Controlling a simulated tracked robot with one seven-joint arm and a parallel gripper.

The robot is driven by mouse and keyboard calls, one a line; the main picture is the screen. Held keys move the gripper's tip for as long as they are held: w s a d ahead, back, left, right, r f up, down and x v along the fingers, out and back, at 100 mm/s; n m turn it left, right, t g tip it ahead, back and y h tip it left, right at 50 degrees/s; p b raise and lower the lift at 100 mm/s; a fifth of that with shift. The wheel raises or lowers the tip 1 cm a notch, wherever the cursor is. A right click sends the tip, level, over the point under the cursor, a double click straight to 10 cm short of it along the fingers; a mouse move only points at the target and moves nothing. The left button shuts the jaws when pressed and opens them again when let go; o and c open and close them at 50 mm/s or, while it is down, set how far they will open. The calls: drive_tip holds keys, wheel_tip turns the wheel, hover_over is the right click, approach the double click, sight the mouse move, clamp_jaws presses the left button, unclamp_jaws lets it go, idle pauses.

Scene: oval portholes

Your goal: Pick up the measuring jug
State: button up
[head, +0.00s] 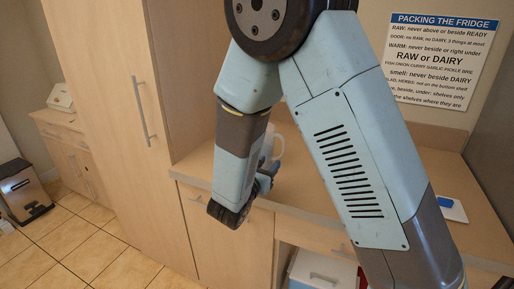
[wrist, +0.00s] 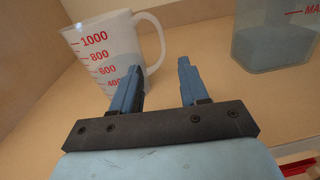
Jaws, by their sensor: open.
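The measuring jug (wrist: 104,62) is a white translucent cup with red numbers up to 1000 and a white handle (wrist: 154,42) on its right side. It stands upright on the wooden counter in the wrist view, at the upper left. In the head view only a white part of it (head: 277,147) shows behind my arm. My gripper (wrist: 157,82) is open and empty. Its left finger overlaps the jug's lower right side in the picture, and the right finger is right of the handle. I cannot tell whether the left finger touches the jug. In the head view my arm mostly hides the gripper.
A clear container (wrist: 272,45) with red marking stands on the counter at the upper right of the wrist view. A printed sign (head: 441,60) hangs on the wall. A blue and white item (head: 451,208) lies on the right counter. A tall cabinet (head: 120,110) stands at left.

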sight(281, 150)
drive_tip(key=x, duration=1.2)
drive_tip(key=shift+f, duration=0.15)
clamp_jaws()
idle(1.2)
